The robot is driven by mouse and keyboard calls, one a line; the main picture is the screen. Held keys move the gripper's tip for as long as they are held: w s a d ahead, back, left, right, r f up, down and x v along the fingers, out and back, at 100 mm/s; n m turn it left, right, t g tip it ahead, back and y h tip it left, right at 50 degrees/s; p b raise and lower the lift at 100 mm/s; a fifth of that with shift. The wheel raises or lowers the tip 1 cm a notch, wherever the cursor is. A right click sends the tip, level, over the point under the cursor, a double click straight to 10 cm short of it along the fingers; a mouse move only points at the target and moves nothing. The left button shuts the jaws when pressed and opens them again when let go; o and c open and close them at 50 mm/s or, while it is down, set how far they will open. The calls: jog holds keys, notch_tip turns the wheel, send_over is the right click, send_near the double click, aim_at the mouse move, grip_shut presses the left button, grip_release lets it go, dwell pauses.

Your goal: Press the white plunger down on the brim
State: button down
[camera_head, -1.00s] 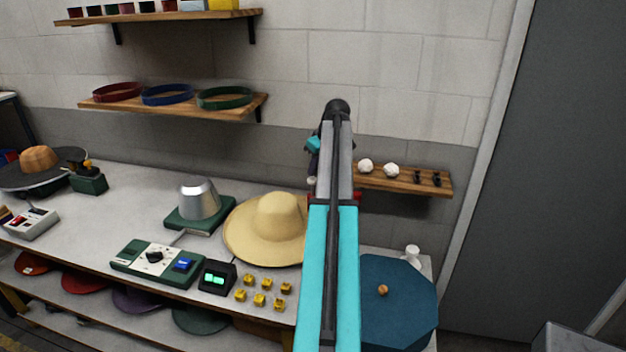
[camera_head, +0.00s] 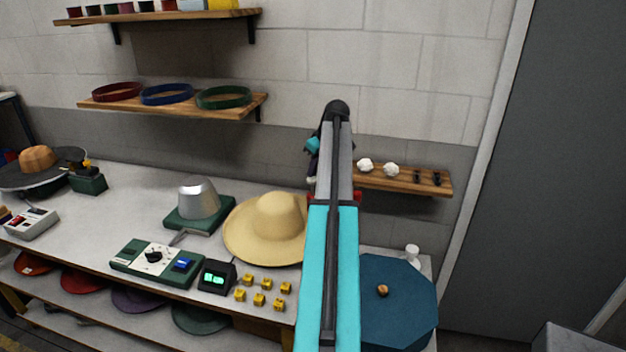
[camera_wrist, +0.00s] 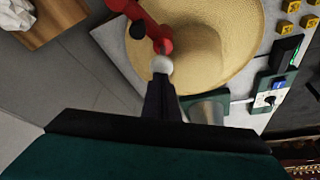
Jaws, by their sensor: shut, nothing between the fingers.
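A straw hat (camera_head: 275,222) with a wide brim lies on the workbench, its right side hidden behind my arm in the head view. In the wrist view the hat (camera_wrist: 215,30) lies beyond my fingertips. The round white plunger top (camera_wrist: 162,64) shows there beside a red arm (camera_wrist: 152,28) over the brim's edge. My gripper (camera_wrist: 161,80) is shut and empty, its dark fingertips right at the white top; whether they touch it I cannot tell.
A silver dome on a green base (camera_head: 198,202), a green control box (camera_head: 157,263) and several yellow blocks (camera_head: 260,299) stand left of my arm. A blue octagonal block (camera_head: 398,305) is at right. A small wall shelf (camera_head: 405,182) holds two white balls.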

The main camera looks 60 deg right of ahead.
aim_at(313, 179)
jog(key=shift+f+b, duration=0.8)
jog(key=shift+f, duration=1.15)
jog(key=shift+s+a+f, duration=0.1)
jog(key=shift+f, duration=0.05)
dwell(0.6)
notch_tip(313, 179, up, 11)
jog(key=p, duration=0.4)
jog(key=shift+p, duration=0.4)
dwell(1.0)
dwell(0.8)
